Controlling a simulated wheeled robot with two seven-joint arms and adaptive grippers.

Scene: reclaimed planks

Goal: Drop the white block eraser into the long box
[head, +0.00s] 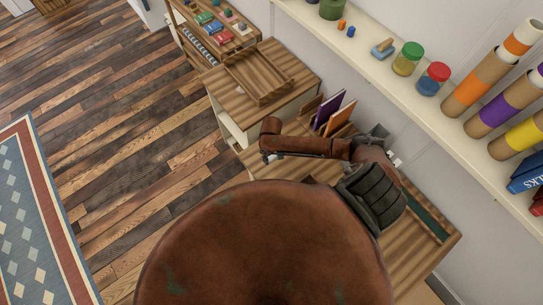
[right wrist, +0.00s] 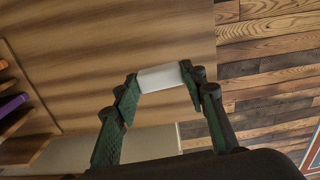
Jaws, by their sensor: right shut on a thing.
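My right gripper (right wrist: 160,90) is shut on the white block eraser (right wrist: 161,77), which sits between the green fingertips in the right wrist view. The wooden desk top shows behind it. In the head view the right gripper (head: 268,156) is small, at the end of my brown arm near the desk's left edge, and the eraser is hardly visible. A long, narrow box with a dark green inside (head: 426,216) lies at the right end of the desk, partly hidden by my arm. My left gripper is not seen.
A shallow wooden tray (head: 283,86) lies on the desk part farther back. A holder with purple and orange folders (head: 334,113) stands by the wall. A shelf (head: 387,68) with jars and cardboard tubes runs above. Plank floor (head: 140,150) is clear at left.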

